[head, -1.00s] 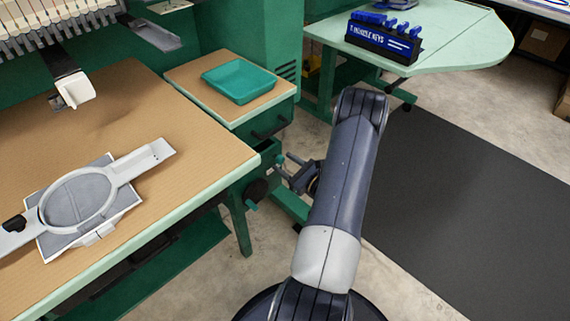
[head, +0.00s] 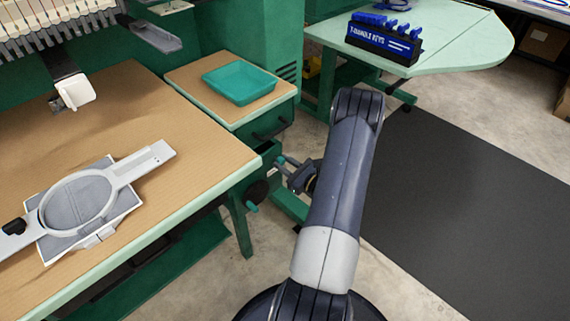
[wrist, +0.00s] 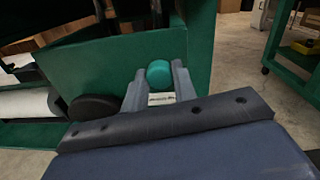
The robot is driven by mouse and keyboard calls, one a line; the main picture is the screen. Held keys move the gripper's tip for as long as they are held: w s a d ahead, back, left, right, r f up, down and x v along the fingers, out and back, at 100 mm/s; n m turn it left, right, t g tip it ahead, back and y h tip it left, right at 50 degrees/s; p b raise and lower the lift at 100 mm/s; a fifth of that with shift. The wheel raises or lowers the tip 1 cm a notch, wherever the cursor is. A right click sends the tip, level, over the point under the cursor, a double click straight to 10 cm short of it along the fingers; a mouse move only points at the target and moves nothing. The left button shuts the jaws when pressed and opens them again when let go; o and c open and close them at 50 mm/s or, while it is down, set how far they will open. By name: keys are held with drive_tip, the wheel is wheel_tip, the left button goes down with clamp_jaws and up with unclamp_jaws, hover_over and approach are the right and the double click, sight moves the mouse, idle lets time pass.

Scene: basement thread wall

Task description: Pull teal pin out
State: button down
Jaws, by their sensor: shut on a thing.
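The teal pin (wrist: 159,73) shows its round knob at the top centre of the wrist view, in front of the green machine frame. My gripper (wrist: 160,84) has one finger on each side of the knob and is shut on it. A small label lies just below the knob between the fingers. In the head view my gripper (head: 283,164) is beside the green frame under the small drawer unit. A bit of teal shows at its fingertips there. The pin's shaft is hidden.
A dark round wheel with a teal handle (head: 252,208) is left of my gripper. The wooden-topped table (head: 130,115) with a white hoop (head: 77,203) is farther left. A teal tray (head: 239,82) sits above on the drawer unit.

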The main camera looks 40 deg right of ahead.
drive_tip(key=shift+s+d+b, duration=0.1)
drive_tip(key=shift+s+b, duration=0.25)
drive_tip(key=shift+s, duration=0.9)
drive_tip(key=c, duration=1.1)
unclamp_jaws()
drive_tip(key=shift+s, duration=0.1)
drive_tip(key=shift+s, duration=0.1)
drive_tip(key=s, duration=0.3)
drive_tip(key=s+d+p, duration=0.1)
drive_tip(key=s, duration=0.6)
drive_tip(key=shift+s+d, duration=0.15)
drive_tip(key=shift+s, duration=0.1)
